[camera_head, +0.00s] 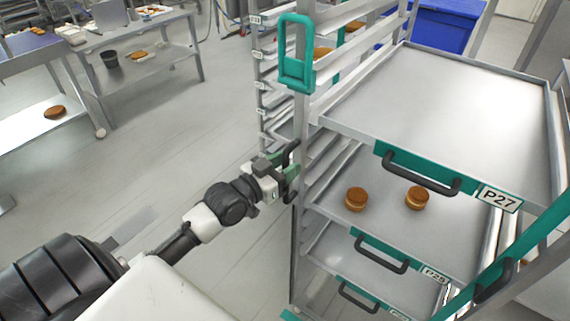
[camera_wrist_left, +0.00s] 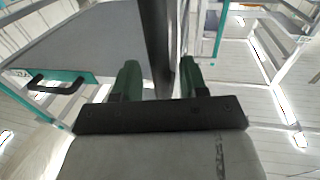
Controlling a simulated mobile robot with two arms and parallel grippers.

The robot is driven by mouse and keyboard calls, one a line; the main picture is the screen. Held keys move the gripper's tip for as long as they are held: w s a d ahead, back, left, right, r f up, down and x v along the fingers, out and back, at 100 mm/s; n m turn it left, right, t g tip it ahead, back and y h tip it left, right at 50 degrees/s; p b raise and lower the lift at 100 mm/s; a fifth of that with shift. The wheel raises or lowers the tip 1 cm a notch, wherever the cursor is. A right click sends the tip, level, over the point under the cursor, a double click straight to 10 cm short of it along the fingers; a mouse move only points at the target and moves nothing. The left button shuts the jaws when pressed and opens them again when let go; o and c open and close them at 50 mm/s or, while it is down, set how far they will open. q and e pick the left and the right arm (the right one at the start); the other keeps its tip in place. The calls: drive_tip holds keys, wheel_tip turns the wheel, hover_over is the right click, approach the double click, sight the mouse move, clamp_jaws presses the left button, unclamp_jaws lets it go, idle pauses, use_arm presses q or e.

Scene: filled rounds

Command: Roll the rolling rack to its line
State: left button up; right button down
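The rolling rack (camera_head: 308,230) is a tall metal frame at the right of the head view, with slide-in trays and teal trim. Its top tray (camera_head: 440,95) is bare and carries the label P27. The tray below holds two round brown cakes (camera_head: 356,199). My left gripper (camera_head: 285,172) is at the black upright handle on the rack's left post. In the left wrist view, its green fingers (camera_wrist_left: 160,78) stand on either side of the dark handle bar (camera_wrist_left: 156,30), with a gap showing. My right gripper is out of view. I cannot make out a floor line clearly.
Another rack (camera_head: 268,75) with trays stands close behind. A blue bin (camera_head: 428,28) is at the back right. Metal tables (camera_head: 160,62) with goods stand at the upper left. The floor (camera_head: 170,140) left of the rack is mostly clear.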

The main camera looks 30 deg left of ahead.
use_arm(q)
drive_tip(key=b+v, duration=0.3)
drive_tip(key=v, duration=0.7)
drive_tip(key=shift+s, duration=0.35)
drive_tip(key=shift+a, duration=0.15)
